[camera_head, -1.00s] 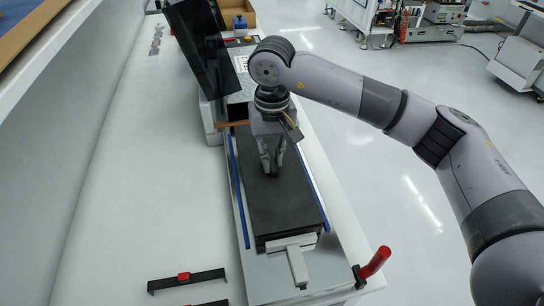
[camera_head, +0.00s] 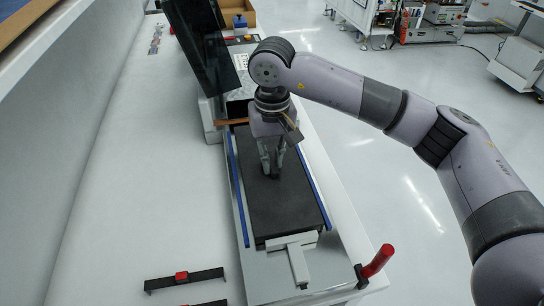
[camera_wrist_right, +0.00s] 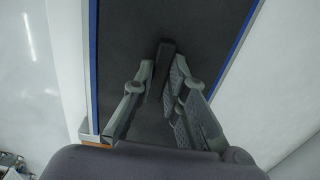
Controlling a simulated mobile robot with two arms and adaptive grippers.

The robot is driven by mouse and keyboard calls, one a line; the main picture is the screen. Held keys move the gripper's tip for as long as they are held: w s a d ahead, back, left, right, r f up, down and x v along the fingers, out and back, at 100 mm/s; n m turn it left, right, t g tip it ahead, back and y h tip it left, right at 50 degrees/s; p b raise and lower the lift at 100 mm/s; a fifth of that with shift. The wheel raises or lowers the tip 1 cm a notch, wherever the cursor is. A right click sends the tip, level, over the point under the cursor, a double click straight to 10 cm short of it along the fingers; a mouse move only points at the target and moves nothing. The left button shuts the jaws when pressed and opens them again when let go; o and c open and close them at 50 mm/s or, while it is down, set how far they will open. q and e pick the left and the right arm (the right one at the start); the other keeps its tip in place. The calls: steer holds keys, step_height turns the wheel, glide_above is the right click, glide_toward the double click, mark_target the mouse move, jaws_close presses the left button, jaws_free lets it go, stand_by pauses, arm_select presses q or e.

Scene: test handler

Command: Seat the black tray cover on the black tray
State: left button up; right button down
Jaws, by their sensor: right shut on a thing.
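The black tray cover (camera_head: 284,208) is a flat dark slab lying between two blue rails. It also fills the middle of the right wrist view (camera_wrist_right: 205,30). My right gripper (camera_head: 274,174) points down over the middle of the slab. Its fingers are shut on the dark raised handle (camera_wrist_right: 160,62) of the cover, which stands between them in the wrist view. The black tray cannot be told apart from the cover; it seems hidden beneath, so I cannot tell whether they touch. My left gripper is not in view.
Blue rails (camera_head: 238,190) run along both long sides of the slab. A light grey T-shaped piece (camera_head: 297,262) is at its near end. A red-handled lever (camera_head: 377,261) stands at the near right corner. A dark panel (camera_head: 199,45) rises behind. The white bench at left is mostly clear.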

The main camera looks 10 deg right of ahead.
steer(key=shift+b, duration=0.35)
stand_by(0.5)
stand_by(0.5)
steer(key=c, duration=1.8)
jaws_free()
steer(key=shift+r+p, duration=0.45)
steer(key=shift+r, duration=0.55)
steer(key=shift+o, duration=0.2)
steer(key=o, duration=0.5)
